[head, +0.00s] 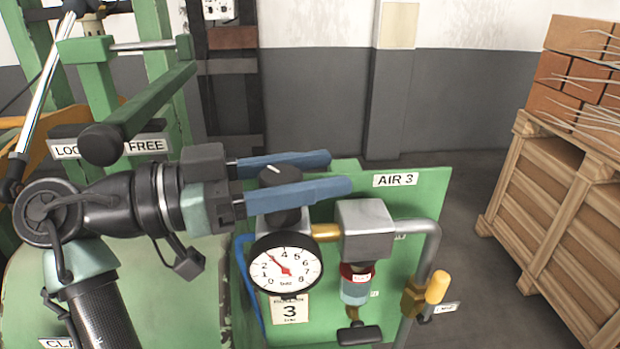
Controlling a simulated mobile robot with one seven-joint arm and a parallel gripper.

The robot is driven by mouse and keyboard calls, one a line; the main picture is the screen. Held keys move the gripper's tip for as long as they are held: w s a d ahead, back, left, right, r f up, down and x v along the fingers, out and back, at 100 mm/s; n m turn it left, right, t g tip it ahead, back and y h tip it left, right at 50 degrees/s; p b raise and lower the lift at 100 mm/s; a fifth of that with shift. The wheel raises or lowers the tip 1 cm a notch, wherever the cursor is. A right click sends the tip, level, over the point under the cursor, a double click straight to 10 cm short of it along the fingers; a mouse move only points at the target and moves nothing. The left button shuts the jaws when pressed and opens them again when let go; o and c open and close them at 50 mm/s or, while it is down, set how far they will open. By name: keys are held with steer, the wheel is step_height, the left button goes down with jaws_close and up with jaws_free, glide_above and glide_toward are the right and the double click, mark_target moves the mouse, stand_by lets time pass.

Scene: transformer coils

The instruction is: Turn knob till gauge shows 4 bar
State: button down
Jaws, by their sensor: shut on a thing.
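The black knob (280,176) stands on top of the regulator, with a pale mark on its upper face. My gripper (338,172) reaches in from the left with two long blue fingers. The fingers are shut on the knob, one on its far side and one on its near side, and their tips extend past it to the right. The near finger hides the knob's middle. The round white gauge (287,270) sits below the knob and faces me. Its red needle points to the upper left, at about 3, where it seems to cover the numeral.
A grey filter unit with a bowl (355,284) and a grey pipe (429,245) stand right of the gauge on the green AIR 3 panel (335,325). A green lever (150,113) is above my wrist. A wooden crate (560,205) with bricks stands far right.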

steer(key=shift+s+f+g, duration=0.1)
steer(key=shift+g, duration=0.4)
steer(key=shift+c, duration=1.3)
jaws_free()
steer(key=shift+a, duration=0.1)
steer(key=s+a+b, duration=0.2)
steer(key=a+b, duration=0.1)
steer(key=a, duration=0.9)
steer(key=shift+a, duration=0.25)
